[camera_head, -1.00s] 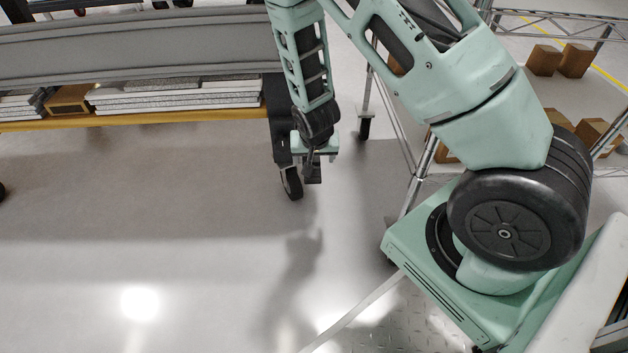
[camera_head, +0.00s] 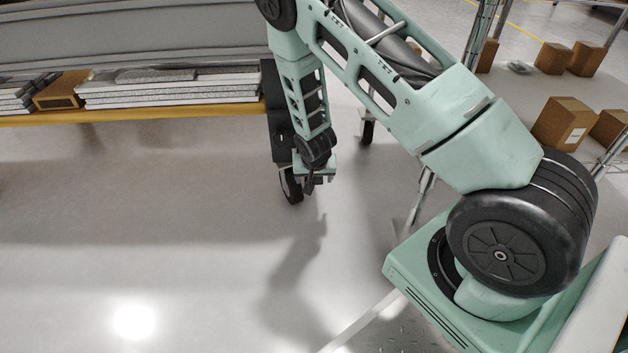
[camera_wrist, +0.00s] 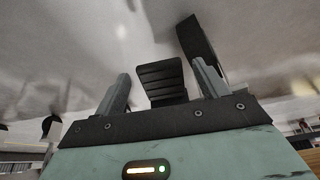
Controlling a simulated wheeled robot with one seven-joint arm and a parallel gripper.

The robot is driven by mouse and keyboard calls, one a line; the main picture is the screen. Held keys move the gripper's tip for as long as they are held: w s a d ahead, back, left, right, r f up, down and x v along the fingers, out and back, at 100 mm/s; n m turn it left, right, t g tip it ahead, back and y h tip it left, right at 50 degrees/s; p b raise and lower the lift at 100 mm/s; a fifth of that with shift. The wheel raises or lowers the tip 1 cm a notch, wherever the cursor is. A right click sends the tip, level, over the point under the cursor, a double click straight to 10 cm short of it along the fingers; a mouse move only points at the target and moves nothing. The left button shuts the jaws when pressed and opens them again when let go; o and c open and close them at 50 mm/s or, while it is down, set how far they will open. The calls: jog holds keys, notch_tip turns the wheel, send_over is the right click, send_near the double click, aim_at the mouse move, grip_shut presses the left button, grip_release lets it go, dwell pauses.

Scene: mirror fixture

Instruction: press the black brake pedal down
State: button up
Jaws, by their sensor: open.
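The black brake pedal (camera_wrist: 162,82) is a ridged black plate in the wrist view, between the two fingers of my gripper (camera_wrist: 160,69). The fingers are apart, with a gap visible on each side of the pedal. Whether anything touches it I cannot tell. A black caster wheel (camera_wrist: 196,42) stands just behind and right of the pedal. In the head view my gripper (camera_head: 314,181) hangs low beside the caster wheel (camera_head: 290,186) at the cart's corner. There the pedal is hard to separate from the dark fingers.
Wire racks and cardboard boxes (camera_head: 563,124) stand at the right. The grey floor (camera_head: 130,220) left of my gripper is clear.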

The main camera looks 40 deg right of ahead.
jog(key=c, duration=1)
jog(key=shift+a+f+t, duration=0.1)
jog(key=shift+f+t, duration=0.2)
jog(key=shift+h, duration=0.3)
jog(key=o, duration=1)
